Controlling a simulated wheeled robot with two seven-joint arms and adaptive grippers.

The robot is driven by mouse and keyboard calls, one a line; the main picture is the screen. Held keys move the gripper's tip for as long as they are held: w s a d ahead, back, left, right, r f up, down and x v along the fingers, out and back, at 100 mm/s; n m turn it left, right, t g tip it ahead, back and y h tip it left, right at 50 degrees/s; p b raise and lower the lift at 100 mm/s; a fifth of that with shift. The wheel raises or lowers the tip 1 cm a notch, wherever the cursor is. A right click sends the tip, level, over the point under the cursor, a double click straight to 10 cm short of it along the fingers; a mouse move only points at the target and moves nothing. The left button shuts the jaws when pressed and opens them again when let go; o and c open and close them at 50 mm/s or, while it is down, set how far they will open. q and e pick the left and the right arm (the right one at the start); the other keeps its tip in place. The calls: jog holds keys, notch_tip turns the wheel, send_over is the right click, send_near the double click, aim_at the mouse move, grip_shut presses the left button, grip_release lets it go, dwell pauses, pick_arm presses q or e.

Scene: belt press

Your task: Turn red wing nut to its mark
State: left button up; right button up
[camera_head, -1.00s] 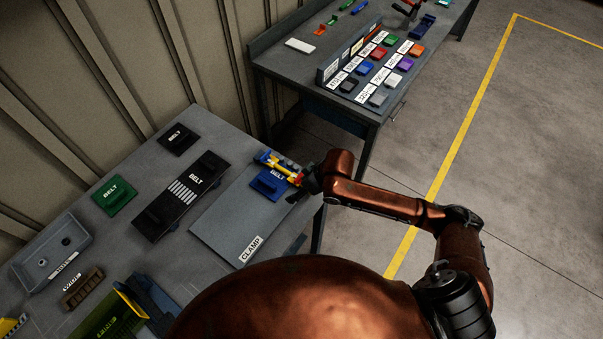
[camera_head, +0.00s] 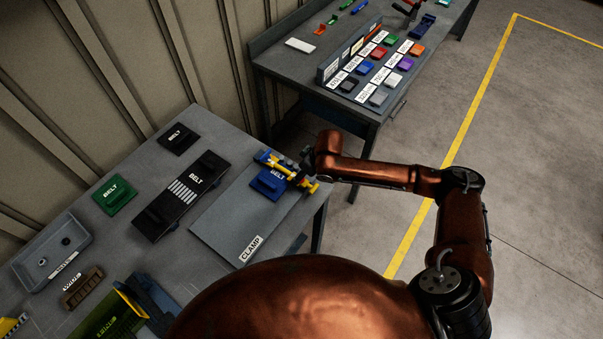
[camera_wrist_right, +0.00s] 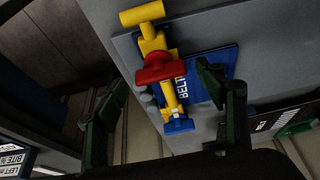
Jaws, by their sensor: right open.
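The red wing nut (camera_wrist_right: 165,68) sits on a yellow clamp bar (camera_wrist_right: 152,42) in the right wrist view, its wings roughly crosswise to the bar. The bar lies over the edge of a blue BELT plate (camera_wrist_right: 212,85). My right gripper (camera_wrist_right: 162,82) is open, its dark green fingers on either side of the bar and apart from the red nut in the picture. In the head view the right gripper (camera_head: 308,162) is over the clamp's far side. I cannot make out the nut's mark. My left gripper is out of view.
The clamp stands on a grey CLAMP board (camera_head: 225,225) on the near table (camera_head: 130,230). A black BELT plate (camera_head: 180,195), a green BELT plate (camera_head: 115,195) and a grey tray (camera_head: 52,255) lie to the left. A second table (camera_head: 270,60) stands behind.

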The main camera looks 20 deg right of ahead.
jog(key=shift+f, duration=0.2)
jog(key=c, duration=1.2)
